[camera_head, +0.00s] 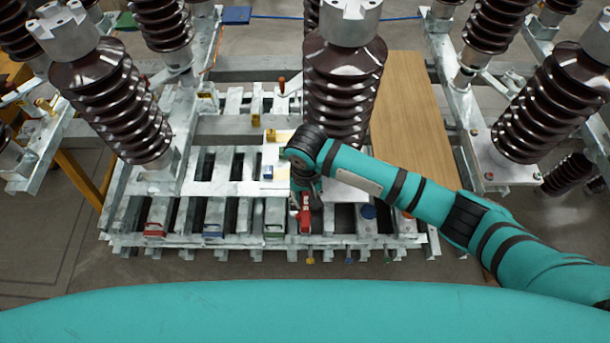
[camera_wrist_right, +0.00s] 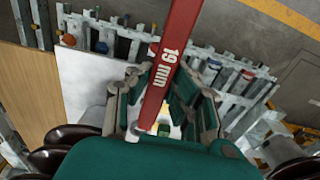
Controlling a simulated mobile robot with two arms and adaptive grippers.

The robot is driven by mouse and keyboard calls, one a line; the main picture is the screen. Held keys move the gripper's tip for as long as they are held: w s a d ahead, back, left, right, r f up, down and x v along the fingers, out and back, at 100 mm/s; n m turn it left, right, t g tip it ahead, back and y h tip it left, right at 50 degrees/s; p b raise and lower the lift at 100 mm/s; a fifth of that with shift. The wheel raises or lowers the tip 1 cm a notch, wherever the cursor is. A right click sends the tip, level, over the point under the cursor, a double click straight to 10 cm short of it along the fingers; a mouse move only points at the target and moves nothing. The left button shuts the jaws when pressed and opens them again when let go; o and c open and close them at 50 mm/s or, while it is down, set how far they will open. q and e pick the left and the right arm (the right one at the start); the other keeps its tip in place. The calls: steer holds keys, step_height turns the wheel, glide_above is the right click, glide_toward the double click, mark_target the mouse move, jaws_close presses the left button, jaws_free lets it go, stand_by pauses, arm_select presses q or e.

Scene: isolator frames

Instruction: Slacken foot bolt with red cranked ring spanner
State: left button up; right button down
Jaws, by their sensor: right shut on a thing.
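My right gripper (camera_head: 304,192) is shut on the red spanner (camera_head: 305,214) over the front part of the grey slatted metal frame. In the right wrist view the spanner (camera_wrist_right: 174,45) is a flat red bar marked "19 mm", running between the fingers of my right gripper (camera_wrist_right: 165,100) and out of the top of the picture. Its ring ends cannot be made out. I cannot tell which bolt is the foot bolt; the foot of the middle brown insulator (camera_head: 345,85) is partly hidden behind my right arm. My left gripper is not in view.
Ribbed brown insulators stand on metal frames at left (camera_head: 110,105) and right (camera_head: 555,105). A wooden board (camera_head: 412,115) lies right of the middle one. Red (camera_head: 155,230), blue (camera_head: 212,230) and green (camera_head: 273,230) items lie along the slatted frame's front edge.

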steer(key=shift+w+a+f, duration=0.2)
steer(key=shift+a+f, duration=0.05)
steer(key=shift+f, duration=0.5)
step_height(320, 180, down, 3)
steer(key=b, duration=0.3)
steer(key=shift+s+d+r+b, duration=0.1)
steer(key=shift+s+r+b, duration=0.05)
steer(key=shift+b, duration=0.15)
steer(key=shift+s+r+p, duration=0.1)
steer(key=shift+r+p, duration=0.1)
steer(key=shift+p, duration=0.2)
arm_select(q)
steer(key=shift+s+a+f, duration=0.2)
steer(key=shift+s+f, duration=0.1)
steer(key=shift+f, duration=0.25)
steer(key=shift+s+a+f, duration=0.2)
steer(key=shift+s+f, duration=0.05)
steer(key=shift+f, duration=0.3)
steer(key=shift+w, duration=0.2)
arm_select(e)
steer(key=shift+f, duration=0.1)
arm_select(q)
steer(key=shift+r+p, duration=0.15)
steer(key=shift+p, duration=0.2)
